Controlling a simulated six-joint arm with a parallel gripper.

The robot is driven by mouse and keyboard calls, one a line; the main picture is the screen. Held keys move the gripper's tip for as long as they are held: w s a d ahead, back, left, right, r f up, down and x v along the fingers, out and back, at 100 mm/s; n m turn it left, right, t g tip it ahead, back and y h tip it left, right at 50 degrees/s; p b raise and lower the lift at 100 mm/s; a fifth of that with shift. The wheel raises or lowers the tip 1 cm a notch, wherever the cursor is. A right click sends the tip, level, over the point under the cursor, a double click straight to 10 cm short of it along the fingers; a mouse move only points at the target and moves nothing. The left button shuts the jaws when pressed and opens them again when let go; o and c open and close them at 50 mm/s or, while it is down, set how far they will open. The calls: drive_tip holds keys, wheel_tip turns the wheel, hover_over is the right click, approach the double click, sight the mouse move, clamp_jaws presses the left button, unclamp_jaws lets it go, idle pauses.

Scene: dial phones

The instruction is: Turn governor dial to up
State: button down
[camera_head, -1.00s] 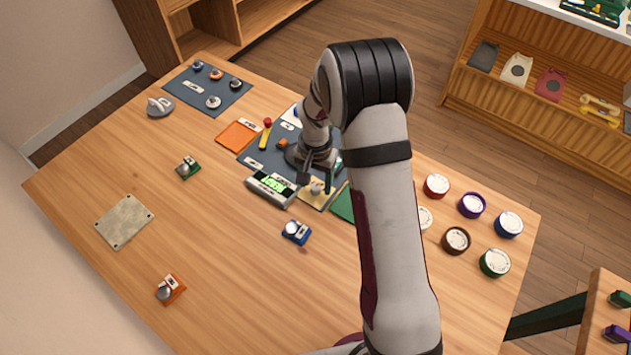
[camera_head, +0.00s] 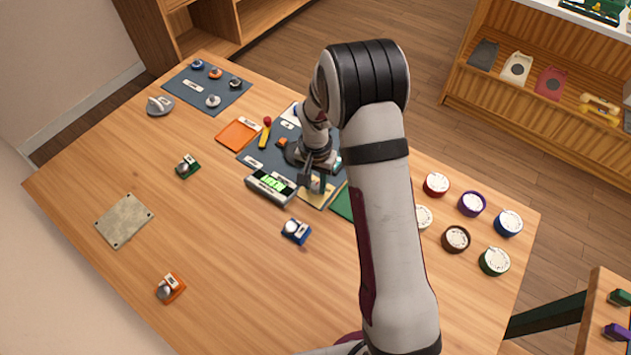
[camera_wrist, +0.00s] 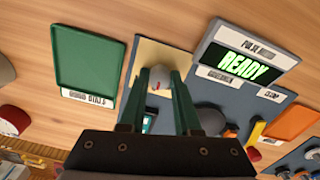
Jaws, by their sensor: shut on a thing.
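My gripper (camera_wrist: 160,78) is shut on a small pale rounded knob (camera_wrist: 158,79) with a reddish mark, over the yellow pad (camera_wrist: 172,58). In the camera_head view my gripper (camera_head: 314,184) stands over the same pad, and its fingers hide most of the knob. The pulse meter (camera_wrist: 245,55) is beside the pad, with green "READY" on its screen. A label that seems to read "GOVERNOR" (camera_wrist: 215,76) lies on the blue-grey mat near it. I cannot tell for certain that the held knob is the governor dial, nor which way it points.
A green tray (camera_wrist: 85,68) lies beside the pad. A yellow lever with a red ball (camera_head: 267,128) and an orange tray (camera_head: 238,134) are behind the meter. A blue part (camera_head: 296,231) lies in front. Several round dials (camera_head: 456,239) stand at the right.

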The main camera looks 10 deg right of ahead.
sight(316, 185)
drive_tip(key=shift+n, duration=0.3)
drive_tip(key=n, duration=0.4)
drive_tip(key=shift+n, duration=2)
drive_tip(key=c, duration=0.6)
unclamp_jaws()
wheel_tip(316, 185, up, 16)
